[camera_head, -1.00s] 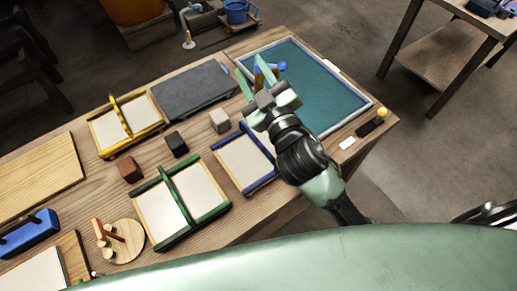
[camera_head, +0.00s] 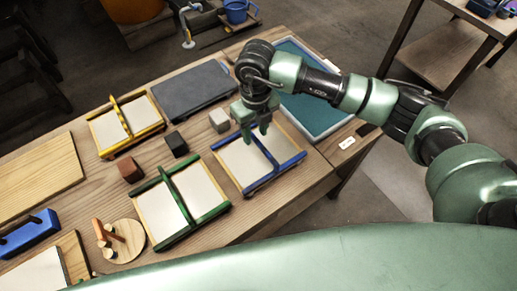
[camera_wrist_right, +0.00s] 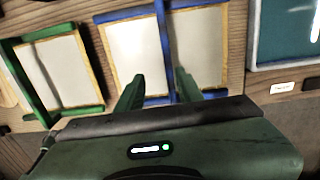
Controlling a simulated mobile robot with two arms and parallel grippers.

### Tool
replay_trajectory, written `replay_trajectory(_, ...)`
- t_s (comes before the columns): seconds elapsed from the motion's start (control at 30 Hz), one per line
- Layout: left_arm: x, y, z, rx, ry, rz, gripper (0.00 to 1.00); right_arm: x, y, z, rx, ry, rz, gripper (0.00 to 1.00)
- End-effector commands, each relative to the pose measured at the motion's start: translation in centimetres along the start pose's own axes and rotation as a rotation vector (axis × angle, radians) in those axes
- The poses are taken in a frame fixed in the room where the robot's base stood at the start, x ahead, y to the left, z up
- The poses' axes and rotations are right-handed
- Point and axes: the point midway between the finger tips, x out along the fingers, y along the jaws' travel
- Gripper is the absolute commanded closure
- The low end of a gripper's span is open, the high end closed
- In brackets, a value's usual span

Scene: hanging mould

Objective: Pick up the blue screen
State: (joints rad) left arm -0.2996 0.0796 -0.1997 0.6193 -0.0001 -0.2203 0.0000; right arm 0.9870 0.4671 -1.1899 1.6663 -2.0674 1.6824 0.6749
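The blue screen (camera_head: 236,164) is a pale panel with wooden edges and blue bars, lying on the wooden table. It also shows in the right wrist view (camera_wrist_right: 138,53), where a blue bar (camera_wrist_right: 163,35) runs along its middle. My right gripper (camera_head: 257,137) points down over the far part of the screen. In the right wrist view, its two fingers (camera_wrist_right: 158,88) are apart, with the middle bar between them in the picture; I cannot tell whether they touch it. The gripper hides part of the screen. My left gripper is not in view.
A green screen (camera_head: 157,215) lies close on the left, and a yellow one (camera_head: 104,140) stands farther back. A grey slab (camera_head: 190,92), small blocks (camera_head: 219,121) and a teal tray (camera_head: 312,117) are nearby. The table's front edge is close to the blue screen.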

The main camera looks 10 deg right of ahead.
Motion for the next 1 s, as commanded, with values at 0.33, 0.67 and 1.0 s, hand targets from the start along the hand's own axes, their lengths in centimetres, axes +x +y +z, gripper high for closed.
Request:
replay_trajectory(0.33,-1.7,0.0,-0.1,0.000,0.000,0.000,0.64,3.3,-1.0,-0.1,0.006,0.010,-0.021,0.64)
replay_trajectory(0.67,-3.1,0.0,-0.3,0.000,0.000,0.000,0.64,7.4,-1.4,0.2,0.003,0.006,-0.019,0.64)
replay_trajectory(1.0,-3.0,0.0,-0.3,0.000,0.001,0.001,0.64,7.6,-1.4,0.2,0.003,0.005,-0.018,0.97)
